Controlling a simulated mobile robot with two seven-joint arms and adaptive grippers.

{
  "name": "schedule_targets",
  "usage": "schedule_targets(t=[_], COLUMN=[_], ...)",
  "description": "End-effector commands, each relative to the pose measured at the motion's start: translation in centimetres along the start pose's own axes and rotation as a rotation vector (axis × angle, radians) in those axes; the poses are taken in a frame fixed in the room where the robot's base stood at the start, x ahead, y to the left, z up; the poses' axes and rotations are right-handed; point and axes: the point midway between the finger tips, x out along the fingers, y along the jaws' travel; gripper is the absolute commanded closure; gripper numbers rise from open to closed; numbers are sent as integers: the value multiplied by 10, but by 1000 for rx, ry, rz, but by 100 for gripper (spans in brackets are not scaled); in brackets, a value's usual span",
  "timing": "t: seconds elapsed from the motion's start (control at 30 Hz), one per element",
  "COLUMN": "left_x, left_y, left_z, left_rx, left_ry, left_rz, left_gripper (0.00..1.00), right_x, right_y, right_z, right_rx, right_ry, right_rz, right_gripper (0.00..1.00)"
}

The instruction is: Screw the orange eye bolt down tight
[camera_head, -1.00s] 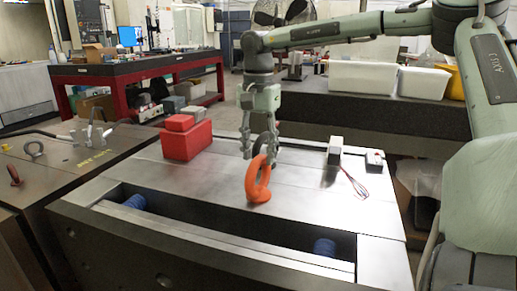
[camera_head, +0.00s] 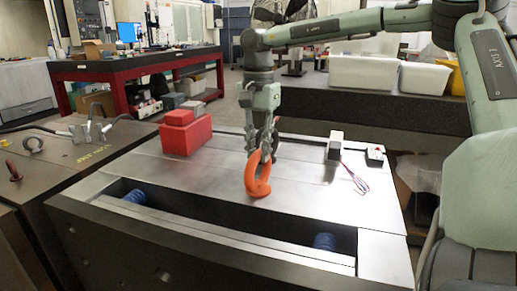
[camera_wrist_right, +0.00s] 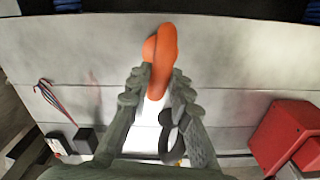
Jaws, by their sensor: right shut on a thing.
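The orange eye bolt (camera_head: 258,180) stands upright on the mould's top plate, just behind the long slot. Its ring also shows in the wrist view (camera_wrist_right: 160,50), nearly edge-on. My right gripper (camera_head: 261,148) comes down from above and is shut on the ring, one finger on each side. In the wrist view its fingertips (camera_wrist_right: 154,82) flank the near part of the ring. The shank is hidden, and I cannot tell whether the collar sits flush on the plate. My left gripper is not in view.
A dark ring (camera_wrist_right: 171,132) stands close behind the orange bolt. Red blocks (camera_head: 185,135) lie to the left; a small dark box (camera_head: 335,145) with wires lies to the right. A slot with blue springs (camera_head: 324,242) runs along the front. Plate between is clear.

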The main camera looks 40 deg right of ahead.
Motion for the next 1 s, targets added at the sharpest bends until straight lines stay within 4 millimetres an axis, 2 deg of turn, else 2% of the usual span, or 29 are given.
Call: schedule_targets(t=[0.13, 0.17, 0.3, 0.37, 0.67, 0.97, 1.0], left_x=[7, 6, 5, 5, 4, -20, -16], left_y=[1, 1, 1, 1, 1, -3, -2], left_z=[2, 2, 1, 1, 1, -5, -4], left_rx=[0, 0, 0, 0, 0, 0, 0], left_ry=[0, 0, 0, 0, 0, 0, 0], left_rz=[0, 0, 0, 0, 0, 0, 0], left_gripper=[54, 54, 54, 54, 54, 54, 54], right_x=[-1, -2, -2, -1, 2, -31, -33], right_y=[-2, -2, -2, -1, 1, 0, 0], right_z=[-1, -1, -1, -1, 0, -1, -1], right_rx=[176, 199, 190, 189, 188, 186, 187], right_ry=[4, 3, 1, 1, -2, 1, 1], right_rz=[-10, -10, -8, -6, 4, 0, -1], right_gripper=[100, 79, 62, 56, 56, 56, 56])
